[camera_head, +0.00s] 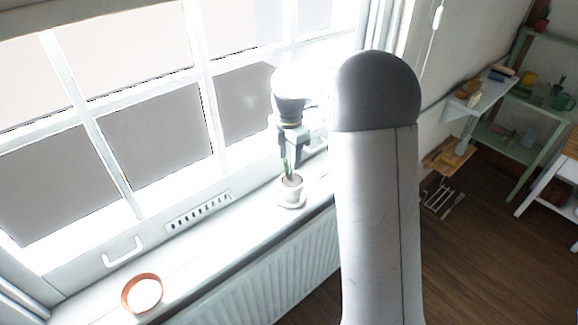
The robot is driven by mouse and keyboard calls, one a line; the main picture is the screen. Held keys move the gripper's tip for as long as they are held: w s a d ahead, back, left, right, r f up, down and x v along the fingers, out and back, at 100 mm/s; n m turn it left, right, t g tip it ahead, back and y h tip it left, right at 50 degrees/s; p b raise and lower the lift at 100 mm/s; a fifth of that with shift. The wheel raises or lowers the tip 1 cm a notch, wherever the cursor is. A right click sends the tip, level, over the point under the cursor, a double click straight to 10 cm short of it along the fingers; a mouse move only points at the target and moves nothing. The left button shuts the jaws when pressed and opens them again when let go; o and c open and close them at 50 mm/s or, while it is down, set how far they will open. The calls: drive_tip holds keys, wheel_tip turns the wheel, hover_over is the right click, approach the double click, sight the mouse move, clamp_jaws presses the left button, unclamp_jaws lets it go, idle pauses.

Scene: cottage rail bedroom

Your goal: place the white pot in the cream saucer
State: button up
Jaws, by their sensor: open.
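The white pot (291,190) holds a small green plant and stands upright on the windowsill. The cream saucer (292,204) shows as a pale rim under and around the pot's base, so the pot appears to be in it. My gripper (289,164) points down just above the pot, around or beside the plant's leaves; I cannot tell which. It is open and appears clear of the pot's rim. My own arm link covers the sill to the right of the pot.
A terracotta-rimmed dish (142,293) sits on the sill at the lower left. The window (155,130) with its frame and handles is close behind the gripper. A radiator (262,270) is below the sill. The sill between dish and pot is clear. Shelves (510,143) stand at the right.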

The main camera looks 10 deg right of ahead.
wheel_tip(320, 180, up, 8)
drive_tip(key=shift+f+b, duration=0.1)
drive_tip(key=shift+b, duration=0.2)
drive_tip(key=s+f+m, duration=0.3)
drive_tip(key=s+m, duration=0.8)
drive_tip(key=s, duration=0.4)
drive_tip(key=s+f+m, duration=0.4)
drive_tip(key=s+m, duration=0.8)
drive_tip(key=s, duration=0.4)
drive_tip(key=shift+s+d+t, duration=0.2)
drive_tip(key=shift+s+t, duration=0.1)
drive_tip(key=shift+t, duration=0.1)
